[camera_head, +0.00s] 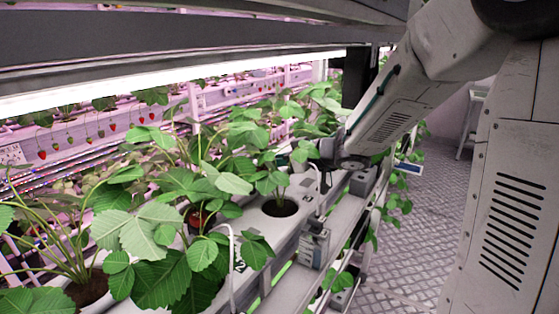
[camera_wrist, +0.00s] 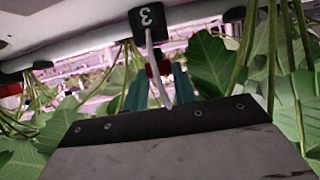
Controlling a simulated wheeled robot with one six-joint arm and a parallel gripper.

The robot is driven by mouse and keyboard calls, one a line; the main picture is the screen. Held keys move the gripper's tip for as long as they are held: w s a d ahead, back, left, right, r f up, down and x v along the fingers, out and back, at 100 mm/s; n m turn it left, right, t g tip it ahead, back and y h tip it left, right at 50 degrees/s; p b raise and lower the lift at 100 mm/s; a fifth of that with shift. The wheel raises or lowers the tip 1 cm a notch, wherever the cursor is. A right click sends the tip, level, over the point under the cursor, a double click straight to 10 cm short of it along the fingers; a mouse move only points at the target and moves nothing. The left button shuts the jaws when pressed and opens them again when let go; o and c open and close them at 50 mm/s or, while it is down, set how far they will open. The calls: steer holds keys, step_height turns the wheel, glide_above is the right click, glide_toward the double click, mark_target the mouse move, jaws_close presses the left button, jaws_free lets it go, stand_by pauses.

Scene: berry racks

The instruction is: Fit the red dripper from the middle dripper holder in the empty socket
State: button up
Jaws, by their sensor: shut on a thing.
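In the wrist view my gripper (camera_wrist: 158,85) has its two teal fingers shut on a small red dripper (camera_wrist: 165,67). A thin white tube (camera_wrist: 151,50) runs down across the red dripper and between the fingers. In the head view my gripper (camera_head: 343,152) is among leaves at the plant row; its fingertips and the red dripper are hidden there. Grey boxes, which may be dripper holders, hang on the gutter's aisle side, a near one (camera_head: 314,246) and a farther one (camera_head: 363,181). I cannot make out the empty socket.
Strawberry leaves (camera_wrist: 211,65) crowd both sides. The white gutter (camera_head: 265,235) has round plant holes, one dark pot hole (camera_head: 280,207) showing. A shelf with a lamp (camera_head: 180,86) hangs above. The aisle floor (camera_head: 425,220) is clear.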

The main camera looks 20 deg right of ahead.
steer(key=shift+f, duration=0.5)
stand_by(0.7)
steer(key=shift+f, duration=0.1)
steer(key=o, duration=1.5)
steer(key=shift+f, duration=0.1)
